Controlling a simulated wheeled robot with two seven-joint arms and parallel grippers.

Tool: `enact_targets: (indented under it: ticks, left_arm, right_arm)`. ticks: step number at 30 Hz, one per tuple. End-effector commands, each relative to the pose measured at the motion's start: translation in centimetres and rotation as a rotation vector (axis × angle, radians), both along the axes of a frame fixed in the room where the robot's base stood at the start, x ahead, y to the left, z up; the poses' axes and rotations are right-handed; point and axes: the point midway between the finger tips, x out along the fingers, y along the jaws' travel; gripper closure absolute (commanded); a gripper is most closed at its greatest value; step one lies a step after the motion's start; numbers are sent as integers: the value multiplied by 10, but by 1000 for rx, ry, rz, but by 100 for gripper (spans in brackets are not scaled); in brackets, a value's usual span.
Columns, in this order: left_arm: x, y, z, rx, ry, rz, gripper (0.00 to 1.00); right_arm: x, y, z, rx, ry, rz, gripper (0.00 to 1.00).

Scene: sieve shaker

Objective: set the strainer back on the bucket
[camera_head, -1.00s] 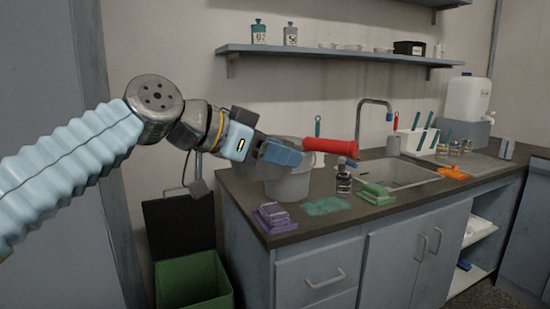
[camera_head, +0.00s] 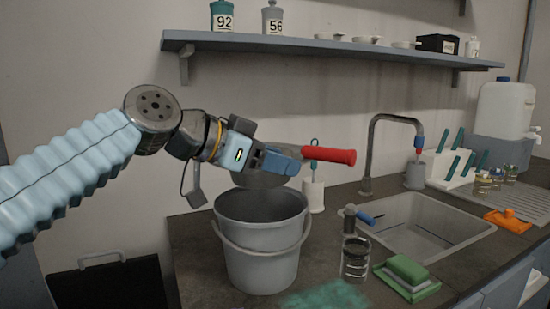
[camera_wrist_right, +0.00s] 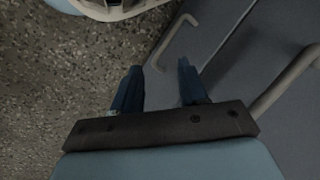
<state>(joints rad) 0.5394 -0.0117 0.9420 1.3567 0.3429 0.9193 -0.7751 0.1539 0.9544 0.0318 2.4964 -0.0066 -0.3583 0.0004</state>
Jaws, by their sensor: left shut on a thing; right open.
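The strainer (camera_head: 262,180) is a grey round sieve with a red handle (camera_head: 330,155). My left gripper (camera_head: 284,162) is shut on it near where the handle meets the sieve, and my gripper hides part of it. The strainer appears above the back of the bucket's rim; whether it touches the rim I cannot tell. In the right wrist view, my right gripper (camera_wrist_right: 160,85) is open and empty over the floor, by cabinet fronts.
A glass jar (camera_head: 355,262) and a green sponge on a tray (camera_head: 407,278) stand right of the bucket. A sink (camera_head: 420,225) with a tall faucet (camera_head: 372,150) is behind them. A shelf (camera_head: 330,50) hangs above. A teal patch (camera_head: 325,296) lies in front.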

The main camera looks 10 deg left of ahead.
Motion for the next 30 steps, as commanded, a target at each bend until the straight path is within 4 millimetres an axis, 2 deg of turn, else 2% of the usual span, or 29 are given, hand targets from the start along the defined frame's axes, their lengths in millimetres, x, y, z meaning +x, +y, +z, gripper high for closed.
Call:
enact_targets:
  ticks: [5,9,18,24,30]
  left_arm:
    - [0,1,-17,2,2,5,95]
    - [1,1,-38,1,0,3,95]
    - [0,0,-71,0,-2,0,95]
    - [0,0,-84,0,-2,0,95]
    - [0,0,-89,0,-1,2,95]
  right_arm:
    - [0,0,-1,0,0,0,57]
    - [0,-1,-19,-1,0,-2,57]
    - [0,-2,-54,-5,-1,-8,57]
    - [2,-8,-68,-14,-6,-19,57]
    - [4,-11,-73,-18,-8,-23,57]
